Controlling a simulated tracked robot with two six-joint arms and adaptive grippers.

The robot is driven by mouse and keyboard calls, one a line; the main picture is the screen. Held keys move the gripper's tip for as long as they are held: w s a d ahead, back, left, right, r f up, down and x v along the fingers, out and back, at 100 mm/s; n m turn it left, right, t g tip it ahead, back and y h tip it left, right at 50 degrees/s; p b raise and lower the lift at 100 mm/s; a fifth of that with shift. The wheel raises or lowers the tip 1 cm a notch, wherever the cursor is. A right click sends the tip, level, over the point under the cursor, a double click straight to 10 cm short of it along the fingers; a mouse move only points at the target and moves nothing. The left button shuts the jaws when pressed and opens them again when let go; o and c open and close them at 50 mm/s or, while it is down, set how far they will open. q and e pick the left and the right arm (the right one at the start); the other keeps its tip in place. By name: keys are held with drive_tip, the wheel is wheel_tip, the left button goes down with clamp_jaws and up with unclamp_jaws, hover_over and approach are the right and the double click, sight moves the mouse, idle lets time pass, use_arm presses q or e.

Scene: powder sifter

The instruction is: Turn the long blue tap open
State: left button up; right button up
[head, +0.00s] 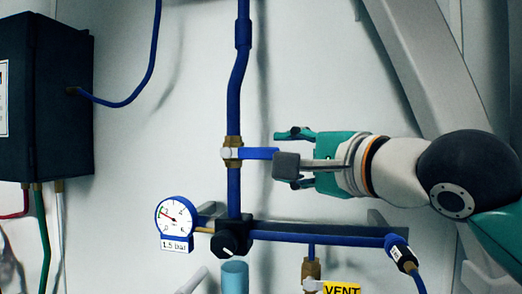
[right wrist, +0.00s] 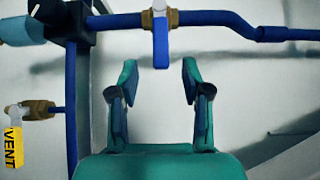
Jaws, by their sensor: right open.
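The long blue tap (head: 259,153) is a flat blue lever sticking out to the right from a brass valve (head: 233,142) on the vertical blue pipe. The lever lies crosswise to the pipe. My right gripper (head: 282,159) comes in from the right, its fingers open above and below the lever's free end, part of which is hidden. In the right wrist view the lever (right wrist: 161,48) points towards my right gripper (right wrist: 159,74), its end about level with the fingertips and between them. Neither finger appears to touch it there. My left gripper is not in view.
Below are a round pressure gauge (head: 175,216), a black knob (head: 232,238) and a horizontal blue pipe (head: 320,233). A dark box (head: 45,95) is at left. The wall above the lever is clear.

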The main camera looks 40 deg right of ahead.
sight(265, 153)
drive_tip(key=w, duration=0.2)
drive_tip(key=w+p, duration=0.1)
drive_tip(key=w, duration=0.1)
drive_tip(key=w+p, duration=0.1)
drive_tip(key=w, duration=0.1)
drive_tip(key=shift+w+d+r, duration=0.1)
drive_tip(key=shift+w+d, duration=0.05)
drive_tip(key=shift+d, duration=0.1)
drive_tip(key=shift+w, duration=0.8)
drive_tip(key=shift+f, duration=0.2)
clamp_jaws()
